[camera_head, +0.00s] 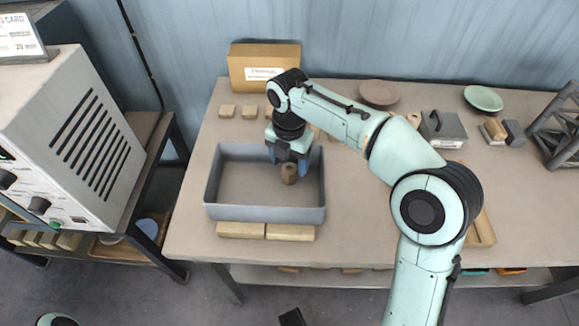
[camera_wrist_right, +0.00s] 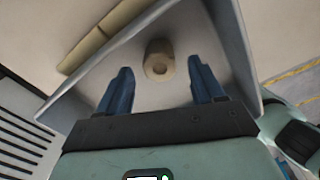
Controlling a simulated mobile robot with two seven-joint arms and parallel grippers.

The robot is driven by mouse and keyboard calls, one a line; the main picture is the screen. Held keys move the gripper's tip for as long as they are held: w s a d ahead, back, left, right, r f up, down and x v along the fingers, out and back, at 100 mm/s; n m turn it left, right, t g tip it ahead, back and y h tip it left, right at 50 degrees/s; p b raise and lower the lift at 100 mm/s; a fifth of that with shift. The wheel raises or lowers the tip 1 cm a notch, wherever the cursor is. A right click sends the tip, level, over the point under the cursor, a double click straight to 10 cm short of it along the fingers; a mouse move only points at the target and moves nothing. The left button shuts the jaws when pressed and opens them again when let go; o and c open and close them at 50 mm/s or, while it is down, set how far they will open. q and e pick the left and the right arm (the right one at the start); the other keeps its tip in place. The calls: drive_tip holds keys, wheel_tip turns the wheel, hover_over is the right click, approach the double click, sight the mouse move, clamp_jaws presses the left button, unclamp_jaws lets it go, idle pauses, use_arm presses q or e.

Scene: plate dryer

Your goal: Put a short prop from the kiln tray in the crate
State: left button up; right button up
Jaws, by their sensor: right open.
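A grey, open crate (camera_head: 212,187) stands on the left part of the table. A short tan cylindrical prop (camera_head: 289,173) with a hole in its end is inside the crate, toward its right side. My right gripper (camera_head: 289,160) reaches into the crate at the prop. In the right wrist view, its two blue fingers (camera_wrist_right: 163,88) are spread, and the prop (camera_wrist_right: 159,62) shows between and just beyond their tips, with gaps on both sides. A brown tray-like edge (camera_head: 483,229), possibly the kiln tray, is mostly hidden behind my right arm. My left gripper does not show.
Two tan blocks (camera_head: 265,231) lie along the crate's front. A cardboard box (camera_head: 263,69) and small blocks (camera_head: 227,111) are behind it. Plates (camera_head: 483,99), a grey metal box (camera_head: 442,129) and a metal frame (camera_head: 560,125) stand at the right. A control cabinet (camera_head: 75,130) is left.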

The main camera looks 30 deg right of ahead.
sight(289, 168)
wheel_tip(289, 168, up, 8)
drive_tip(key=p, duration=0.2)
idle(0.5)
